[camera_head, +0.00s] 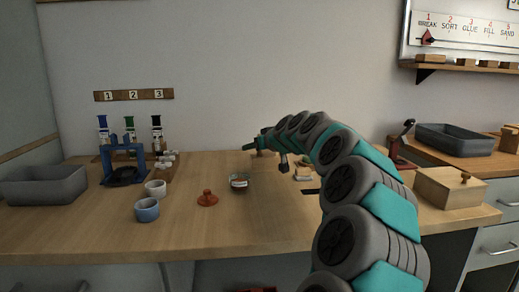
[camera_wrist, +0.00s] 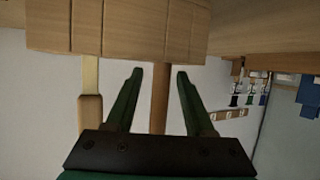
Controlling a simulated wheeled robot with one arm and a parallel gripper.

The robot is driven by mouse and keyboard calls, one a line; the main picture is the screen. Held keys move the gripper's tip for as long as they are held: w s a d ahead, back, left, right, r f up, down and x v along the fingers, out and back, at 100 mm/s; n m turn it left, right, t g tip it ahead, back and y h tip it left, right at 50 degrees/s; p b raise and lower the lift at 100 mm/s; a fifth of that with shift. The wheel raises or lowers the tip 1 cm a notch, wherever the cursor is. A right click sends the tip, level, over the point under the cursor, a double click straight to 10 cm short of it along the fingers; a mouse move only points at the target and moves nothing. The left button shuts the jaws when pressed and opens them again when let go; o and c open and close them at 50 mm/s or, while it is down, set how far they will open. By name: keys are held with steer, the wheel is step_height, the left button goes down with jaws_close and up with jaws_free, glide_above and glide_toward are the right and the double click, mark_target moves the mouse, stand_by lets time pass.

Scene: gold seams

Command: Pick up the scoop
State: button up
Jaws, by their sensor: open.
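My gripper (camera_wrist: 160,74) is open, its two dark green fingers reaching toward a wooden block (camera_wrist: 120,30) at the top of the wrist view. A round wooden handle (camera_wrist: 160,98) extends from the block and lies between the fingers, with a gap on each side. I cannot tell whether this is the scoop's handle, as its far end is hidden in the block. A second tool (camera_wrist: 91,108), with a pale shank and wooden grip, stands left of the left finger. In the head view my gripper (camera_head: 252,146) is over the workbench's far side.
On the workbench (camera_head: 260,225) are a glass bowl (camera_head: 239,181), a terracotta lid (camera_head: 207,198), a blue cup (camera_head: 147,210), a white cup (camera_head: 156,188) and a grey bin (camera_head: 44,185). A wooden box (camera_head: 448,188) stands at right. The front middle is clear.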

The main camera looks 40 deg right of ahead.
jaws_close()
stand_by(0.3)
steer(key=shift+r, duration=0.1)
stand_by(0.4)
